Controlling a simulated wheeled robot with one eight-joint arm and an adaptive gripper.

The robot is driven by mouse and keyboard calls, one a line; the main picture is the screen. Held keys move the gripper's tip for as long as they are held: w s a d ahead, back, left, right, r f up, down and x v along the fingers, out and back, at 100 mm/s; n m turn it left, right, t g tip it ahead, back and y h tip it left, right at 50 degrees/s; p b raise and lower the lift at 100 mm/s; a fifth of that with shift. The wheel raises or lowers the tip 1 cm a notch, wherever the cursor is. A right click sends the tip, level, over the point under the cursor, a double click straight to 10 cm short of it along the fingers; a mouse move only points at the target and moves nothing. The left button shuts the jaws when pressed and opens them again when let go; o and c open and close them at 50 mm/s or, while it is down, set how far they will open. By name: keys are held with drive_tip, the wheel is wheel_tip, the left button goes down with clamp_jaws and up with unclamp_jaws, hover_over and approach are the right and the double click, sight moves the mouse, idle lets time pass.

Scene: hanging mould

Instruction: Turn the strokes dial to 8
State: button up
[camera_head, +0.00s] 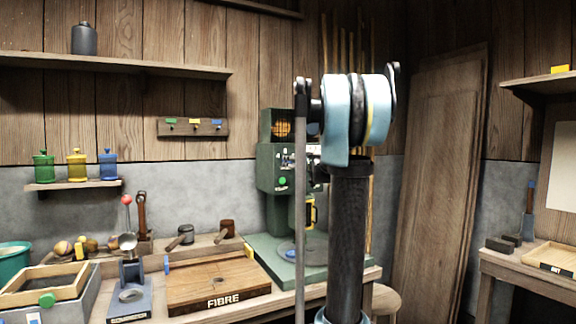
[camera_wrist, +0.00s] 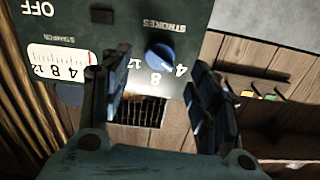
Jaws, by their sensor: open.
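The blue strokes dial (camera_wrist: 161,56) shows in the wrist view on a dark green panel, under the inverted word STROKES. The numbers 4, 8 and 12 are printed around it, partly behind my left finger. A pale mark shows on the dial's side nearest the 4 and 8, but I cannot tell exactly which number it points to. My gripper (camera_wrist: 157,78) is open, its two dark fingers apart on either side of the dial's lower side, with nothing between them. In the head view the green machine (camera_head: 274,165) is partly behind my arm, which hides the dial and gripper.
A white scale (camera_wrist: 62,64) and the word OFF are on the same panel. In the head view a wooden FIBRE board (camera_head: 215,281) lies on the bench left of the machine. A yellow-handled part (camera_head: 311,214) is on the machine's front. Wooden boards lean at right.

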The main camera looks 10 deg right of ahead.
drive_tip(key=shift+x, duration=2.6)
drive_tip(key=c, duration=1.1)
